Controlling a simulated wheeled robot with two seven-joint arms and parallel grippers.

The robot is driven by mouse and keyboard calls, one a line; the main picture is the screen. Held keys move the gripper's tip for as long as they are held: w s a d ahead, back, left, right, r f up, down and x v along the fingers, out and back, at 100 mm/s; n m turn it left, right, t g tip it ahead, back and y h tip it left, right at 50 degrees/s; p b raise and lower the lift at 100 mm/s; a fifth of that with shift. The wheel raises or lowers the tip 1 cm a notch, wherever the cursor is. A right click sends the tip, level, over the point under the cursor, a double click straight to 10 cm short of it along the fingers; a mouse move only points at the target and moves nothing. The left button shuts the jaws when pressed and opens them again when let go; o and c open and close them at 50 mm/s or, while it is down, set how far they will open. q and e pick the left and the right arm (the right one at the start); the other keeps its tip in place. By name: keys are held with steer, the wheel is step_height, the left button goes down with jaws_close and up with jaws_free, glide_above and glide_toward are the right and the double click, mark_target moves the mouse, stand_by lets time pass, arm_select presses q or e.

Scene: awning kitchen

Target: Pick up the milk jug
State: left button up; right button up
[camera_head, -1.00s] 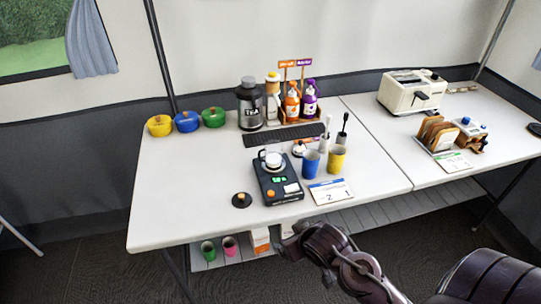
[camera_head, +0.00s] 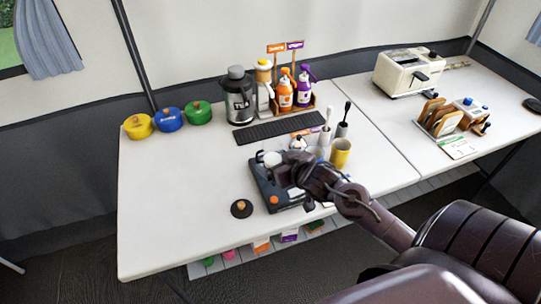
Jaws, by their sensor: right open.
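A small pale metallic vessel, which looks like the milk jug (camera_head: 271,158), stands on the black scale (camera_head: 262,188) near the front of the left table. It is small and partly hidden by my right gripper, so its handle cannot be made out. My right gripper (camera_head: 277,171) is open and comes in from the lower right, over the scale and close beside the jug. I cannot tell whether its fingers touch the jug or are around it. My left gripper is not in view.
A yellow cup (camera_head: 341,153) stands right of my gripper. A black mat (camera_head: 280,128), a grinder (camera_head: 239,97) and a rack of bottles (camera_head: 285,95) are behind. A round black disc (camera_head: 241,208) lies left of the scale. The table's left front is clear.

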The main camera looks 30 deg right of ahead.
mark_target(275, 161)
steer(key=x, duration=0.4)
steer(key=shift+a, duration=0.15)
steer(key=shift+w+f, duration=0.2)
steer(key=shift+w, duration=0.1)
steer(key=shift+w+f, duration=0.1)
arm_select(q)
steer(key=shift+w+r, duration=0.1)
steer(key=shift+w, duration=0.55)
arm_select(e)
steer(key=c, duration=1.1)
